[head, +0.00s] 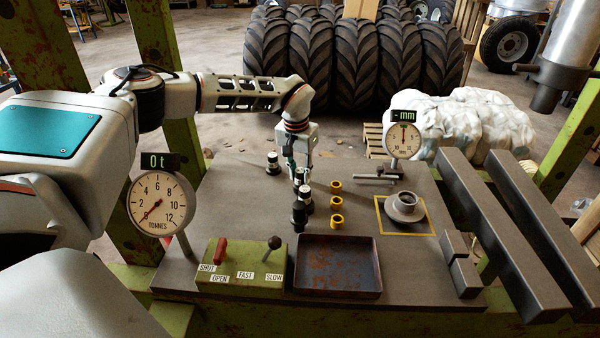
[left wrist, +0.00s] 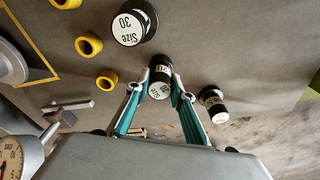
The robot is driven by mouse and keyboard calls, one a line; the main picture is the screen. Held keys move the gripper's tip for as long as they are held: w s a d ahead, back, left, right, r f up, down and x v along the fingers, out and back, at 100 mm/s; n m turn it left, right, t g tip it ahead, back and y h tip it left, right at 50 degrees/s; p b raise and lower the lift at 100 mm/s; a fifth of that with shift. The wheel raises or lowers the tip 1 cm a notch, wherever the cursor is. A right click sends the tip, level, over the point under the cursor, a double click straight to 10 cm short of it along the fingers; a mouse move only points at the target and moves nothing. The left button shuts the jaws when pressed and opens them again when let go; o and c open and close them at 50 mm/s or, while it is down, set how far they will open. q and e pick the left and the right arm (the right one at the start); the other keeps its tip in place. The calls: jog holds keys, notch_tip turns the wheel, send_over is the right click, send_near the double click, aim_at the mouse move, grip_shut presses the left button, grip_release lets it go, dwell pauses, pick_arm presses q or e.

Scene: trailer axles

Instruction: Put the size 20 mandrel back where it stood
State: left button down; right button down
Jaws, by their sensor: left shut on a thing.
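My left gripper (head: 301,168) is over the middle of the bench, pointing down. In the left wrist view its fingertips (left wrist: 163,84) are shut on a black mandrel (left wrist: 159,90) with a pale top; its label number is too small to read surely. I cannot tell whether its base touches the bench. A wider black mandrel marked Size 30 (left wrist: 130,27) stands on the robot's side of it; in the head view dark mandrels (head: 299,214) overlap there. Another mandrel (head: 272,163) stands apart to the left; it also shows in the wrist view (left wrist: 214,104). My right gripper is not visible.
Several yellow rings (head: 337,203) stand in a row right of the mandrels. A hub (head: 404,209) sits in a yellow square. A rusty tray (head: 336,266), a green lever box (head: 243,268) and a tonnes gauge (head: 161,203) line the near side. Bench left of the mandrels is clear.

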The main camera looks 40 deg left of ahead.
pick_arm(q)
jog(key=c, duration=1.7)
grip_release()
jog(key=shift+s+r, duration=0.25)
jog(key=shift+r, duration=1.65)
jog(key=shift+s+r, duration=0.2)
jog(key=shift+r, duration=1.65)
jog(key=shift+d, duration=0.1)
